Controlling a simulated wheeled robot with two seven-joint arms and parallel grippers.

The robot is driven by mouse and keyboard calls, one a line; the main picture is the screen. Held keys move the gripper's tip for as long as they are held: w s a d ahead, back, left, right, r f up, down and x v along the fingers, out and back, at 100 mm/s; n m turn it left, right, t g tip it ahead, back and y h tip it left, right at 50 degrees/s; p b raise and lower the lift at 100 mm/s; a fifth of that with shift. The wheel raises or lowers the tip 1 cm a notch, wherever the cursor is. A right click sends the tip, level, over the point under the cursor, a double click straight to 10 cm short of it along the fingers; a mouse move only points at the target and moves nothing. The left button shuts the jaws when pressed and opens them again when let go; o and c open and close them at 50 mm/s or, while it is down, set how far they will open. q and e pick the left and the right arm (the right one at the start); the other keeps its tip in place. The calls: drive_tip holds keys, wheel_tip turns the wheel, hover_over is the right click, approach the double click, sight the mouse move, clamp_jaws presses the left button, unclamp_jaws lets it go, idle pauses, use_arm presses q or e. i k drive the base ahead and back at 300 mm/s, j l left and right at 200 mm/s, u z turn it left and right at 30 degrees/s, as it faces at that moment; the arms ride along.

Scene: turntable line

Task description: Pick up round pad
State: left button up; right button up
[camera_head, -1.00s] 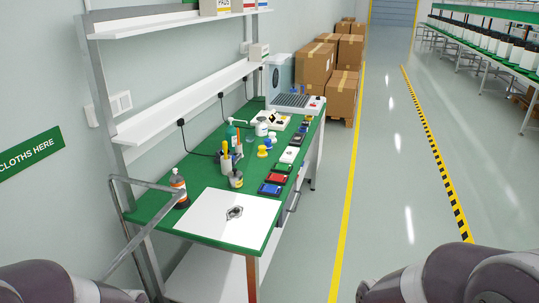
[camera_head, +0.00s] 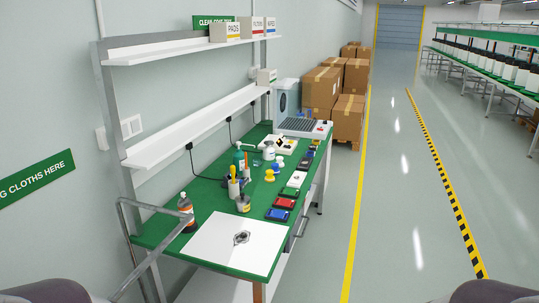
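I cannot make out a round pad for certain. A box labelled PADS (camera_head: 227,32) stands on the upper shelf (camera_head: 175,48). On the green workbench (camera_head: 213,192), a yellow rounded item (camera_head: 269,175) and a blue and yellow item (camera_head: 279,163) stand near the middle. A white board (camera_head: 215,240) lies at the near end with a small dark ring-like shape (camera_head: 241,238) on it. Neither gripper is in view; only parts of my arms show at the bottom edge.
Bottles, including a brown one (camera_head: 186,212), stand on the bench. Red and blue trays (camera_head: 279,214) line its right edge. A grey metal frame (camera_head: 150,210) juts out at the near left. Cardboard boxes (camera_head: 348,118) stand beyond. The floor (camera_head: 390,220) to the right is clear.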

sight(270, 177)
drive_tip(key=i+l+u, duration=0.1)
drive_tip(key=i+l, duration=0.7)
drive_tip(key=i, duration=0.4)
drive_tip(key=i+l+u, duration=0.1)
drive_tip(key=i+l, duration=0.75)
drive_tip(key=i, duration=0.3)
drive_tip(key=i+l+u, duration=0.1)
drive_tip(key=i+l, duration=0.9)
drive_tip(key=i, duration=0.1)
